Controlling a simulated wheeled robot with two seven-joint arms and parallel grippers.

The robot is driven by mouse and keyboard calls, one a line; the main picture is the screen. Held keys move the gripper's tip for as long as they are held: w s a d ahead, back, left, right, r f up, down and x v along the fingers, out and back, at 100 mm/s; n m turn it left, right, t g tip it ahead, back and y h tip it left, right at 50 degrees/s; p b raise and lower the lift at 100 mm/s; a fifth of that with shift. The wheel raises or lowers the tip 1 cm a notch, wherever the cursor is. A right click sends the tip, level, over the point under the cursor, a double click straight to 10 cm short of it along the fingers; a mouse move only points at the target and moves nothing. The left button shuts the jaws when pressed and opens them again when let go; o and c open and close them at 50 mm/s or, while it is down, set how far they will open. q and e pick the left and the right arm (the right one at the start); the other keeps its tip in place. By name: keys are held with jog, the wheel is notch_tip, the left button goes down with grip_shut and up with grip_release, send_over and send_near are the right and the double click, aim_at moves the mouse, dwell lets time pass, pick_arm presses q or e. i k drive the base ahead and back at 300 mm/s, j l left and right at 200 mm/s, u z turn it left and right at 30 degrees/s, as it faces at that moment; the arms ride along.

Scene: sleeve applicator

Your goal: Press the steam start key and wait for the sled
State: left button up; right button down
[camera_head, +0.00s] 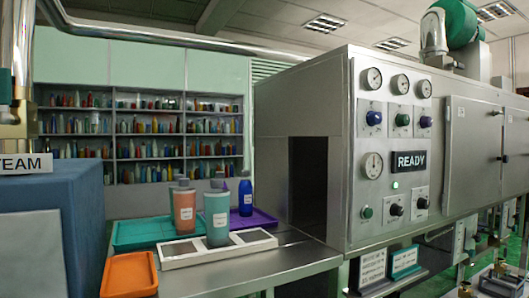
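The steel machine's control panel (393,150) stands at the right. A white slotted carrier (180,253), perhaps the sled, lies on the steel table before the machine's dark opening (307,185). A grey-green bottle (217,215) stands at its middle. Neither gripper is in view.
A salmon bottle (184,208) and a blue bottle (245,198) stand behind the carrier, near a teal tray (130,235) and a purple tray (263,218). An orange tray (130,274) lies at the front left. A blue cabinet (75,195) blocks the left.

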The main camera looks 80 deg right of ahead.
aim_at(368, 213)
jog(key=z, duration=3.7)
